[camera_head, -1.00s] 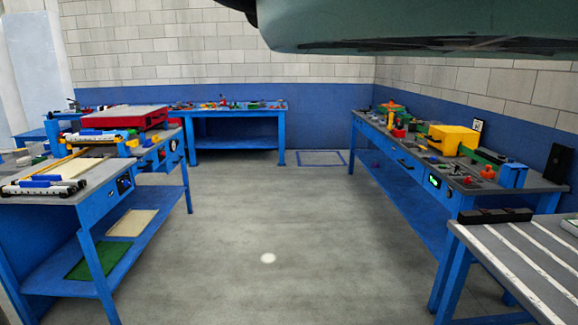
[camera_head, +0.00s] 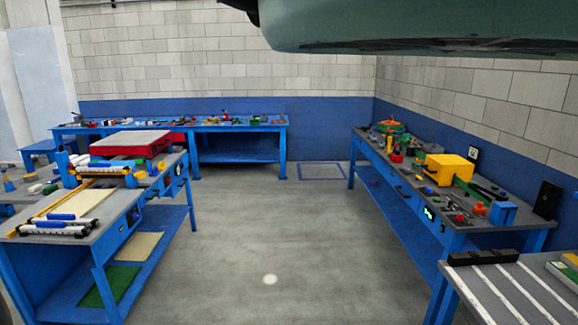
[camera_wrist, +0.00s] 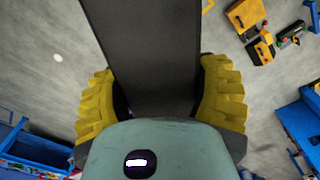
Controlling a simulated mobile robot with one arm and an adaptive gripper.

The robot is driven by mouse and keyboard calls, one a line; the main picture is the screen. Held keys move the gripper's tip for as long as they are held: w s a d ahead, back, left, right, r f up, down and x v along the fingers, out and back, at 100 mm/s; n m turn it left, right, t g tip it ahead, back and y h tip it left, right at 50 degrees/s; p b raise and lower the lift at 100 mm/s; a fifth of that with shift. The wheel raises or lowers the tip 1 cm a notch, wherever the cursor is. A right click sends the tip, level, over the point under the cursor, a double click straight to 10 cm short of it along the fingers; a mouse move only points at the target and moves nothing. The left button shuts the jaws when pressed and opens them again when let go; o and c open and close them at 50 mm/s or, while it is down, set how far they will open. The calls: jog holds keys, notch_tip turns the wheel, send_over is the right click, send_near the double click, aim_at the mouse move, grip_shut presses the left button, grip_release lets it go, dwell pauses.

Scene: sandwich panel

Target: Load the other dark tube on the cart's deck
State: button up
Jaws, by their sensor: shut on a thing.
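In the wrist view, my gripper (camera_wrist: 160,105) has its two yellow ribbed fingers on either side of a dark flat-faced tube (camera_wrist: 148,45). The gripper is shut on this tube, which runs out past the top edge of the picture. Its far end is out of view. In the head view, neither gripper nor held tube shows. A short dark bar (camera_head: 483,258) lies at the back edge of a grey top with white strips (camera_head: 520,290), at the lower right. I cannot tell whether that top is the cart's deck.
A cluttered blue bench (camera_head: 130,235) stands at the left, another (camera_head: 405,195) at the right with a yellow box (camera_head: 447,169), and a third (camera_head: 240,150) along the back wall. Open grey floor (camera_head: 265,230) lies between them. The wrist view shows an orange-yellow object (camera_wrist: 250,30) below.

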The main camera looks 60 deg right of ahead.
notch_tip(320, 180, up, 28)
jog(key=p, duration=2.5)
jog(key=shift+f+p, duration=0.25)
jog(key=shift+p, duration=0.1)
jog(key=shift+f, duration=0.15)
